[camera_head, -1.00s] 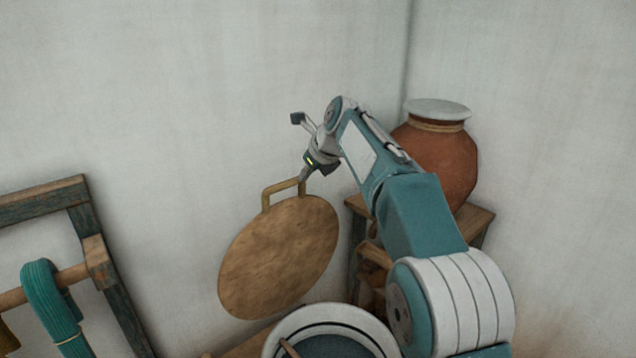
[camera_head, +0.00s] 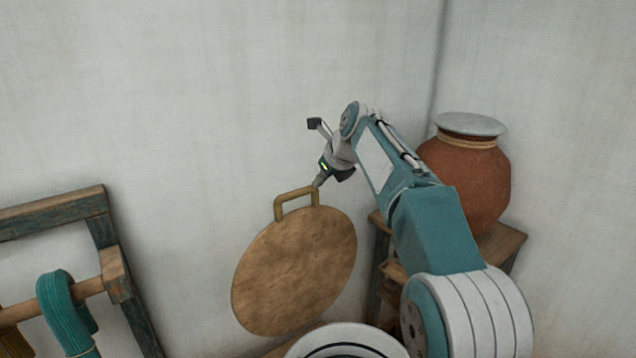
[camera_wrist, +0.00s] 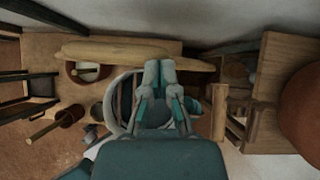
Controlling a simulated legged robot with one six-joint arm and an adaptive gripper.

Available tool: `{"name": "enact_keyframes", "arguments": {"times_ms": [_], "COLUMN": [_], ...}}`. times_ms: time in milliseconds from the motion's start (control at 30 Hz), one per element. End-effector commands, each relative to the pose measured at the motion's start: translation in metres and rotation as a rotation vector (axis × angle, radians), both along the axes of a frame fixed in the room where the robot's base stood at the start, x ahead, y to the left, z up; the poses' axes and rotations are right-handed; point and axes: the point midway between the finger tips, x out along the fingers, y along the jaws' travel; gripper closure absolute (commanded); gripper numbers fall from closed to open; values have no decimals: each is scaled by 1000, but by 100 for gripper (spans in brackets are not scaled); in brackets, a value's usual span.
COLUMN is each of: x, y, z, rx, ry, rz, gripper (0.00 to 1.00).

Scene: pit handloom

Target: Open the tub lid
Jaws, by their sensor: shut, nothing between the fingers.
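The round brown tub lid (camera_head: 297,272) stands tilted up on edge, with its squared handle (camera_head: 294,194) at the top. In the wrist view the lid (camera_wrist: 110,51) shows nearly edge-on. The tub's white rim (camera_head: 346,331) shows at the bottom of the head view, below the lid. The tub also shows behind my fingers in the wrist view (camera_wrist: 112,104). My gripper (camera_head: 318,182) is shut and empty, its tip at the right end of the handle. I cannot tell whether it touches. In the wrist view the shut fingers (camera_wrist: 159,68) point forward.
A clay pot (camera_head: 468,180) with a pale lid stands on a wooden stand (camera_head: 507,243) to the right, behind my arm. A wooden frame (camera_head: 55,211) with a teal yarn hank (camera_head: 68,312) stands at left. Walls close off the back and right.

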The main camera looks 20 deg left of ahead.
Motion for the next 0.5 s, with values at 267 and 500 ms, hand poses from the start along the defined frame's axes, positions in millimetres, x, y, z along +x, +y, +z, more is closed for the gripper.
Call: {"name": "enact_keyframes", "arguments": {"times_ms": [267, 500], "x": [-19, -33], "y": [-25, -45], "z": [44, 77], "rx": [0, -2], "ry": [-4, -1], "rz": [-2, 0], "gripper": [100, 100]}}
